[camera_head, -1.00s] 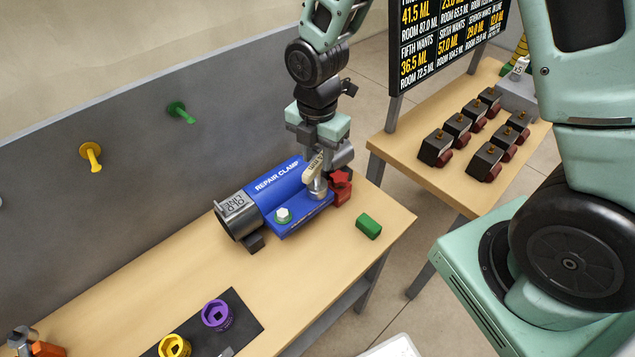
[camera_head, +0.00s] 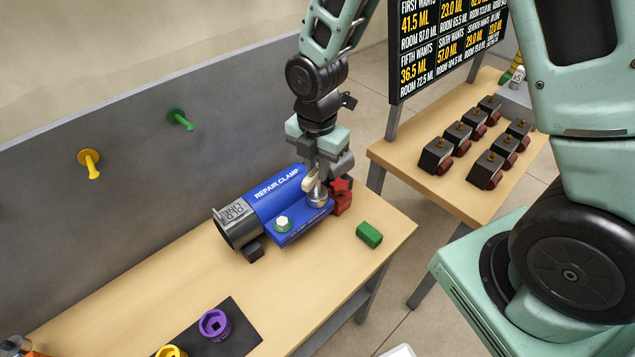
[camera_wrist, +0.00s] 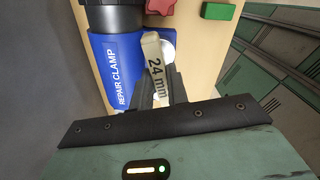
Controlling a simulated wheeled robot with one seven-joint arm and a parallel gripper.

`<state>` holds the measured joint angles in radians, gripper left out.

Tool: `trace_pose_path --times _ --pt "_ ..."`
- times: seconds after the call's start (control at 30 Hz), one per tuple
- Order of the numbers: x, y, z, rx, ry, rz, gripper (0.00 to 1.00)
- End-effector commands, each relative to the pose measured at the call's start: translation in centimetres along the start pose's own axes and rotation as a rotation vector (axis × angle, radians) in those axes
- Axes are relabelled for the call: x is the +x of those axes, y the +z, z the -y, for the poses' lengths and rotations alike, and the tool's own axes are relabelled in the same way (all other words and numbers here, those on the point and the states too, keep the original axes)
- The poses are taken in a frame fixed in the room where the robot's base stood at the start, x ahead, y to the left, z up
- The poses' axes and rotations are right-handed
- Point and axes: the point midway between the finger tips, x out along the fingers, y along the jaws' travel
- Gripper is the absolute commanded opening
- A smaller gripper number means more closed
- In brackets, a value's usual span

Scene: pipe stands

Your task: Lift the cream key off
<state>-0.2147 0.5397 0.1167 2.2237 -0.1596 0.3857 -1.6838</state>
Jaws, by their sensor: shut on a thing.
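The cream key (camera_head: 311,183) stands at the right end of the blue repair clamp (camera_head: 268,198). Its lower end is at a round silver fitting (camera_head: 317,198) on the clamp's flange; I cannot tell whether it is still seated there. In the wrist view the key (camera_wrist: 154,65) reads "24 mm" and its near end lies between my fingers. My gripper (camera_head: 320,172) is above the clamp's right end, shut on the key. The gripper (camera_wrist: 163,92) hides part of the key. The clamp (camera_wrist: 115,70) is beside the key in the wrist view.
A red star knob (camera_head: 341,188) is right beside the fitting. A green block (camera_head: 369,235) lies near the bench's right edge. A purple socket (camera_head: 214,324) is on a black mat. The bench front middle is clear.

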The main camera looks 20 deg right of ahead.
Motion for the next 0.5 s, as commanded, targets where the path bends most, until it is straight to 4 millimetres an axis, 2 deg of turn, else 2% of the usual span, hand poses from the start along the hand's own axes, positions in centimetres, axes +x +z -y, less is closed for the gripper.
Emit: trace_pose_path --times 0.5 --pt "-1.1 0.0 0.0 0.000 0.001 0.000 0.00"
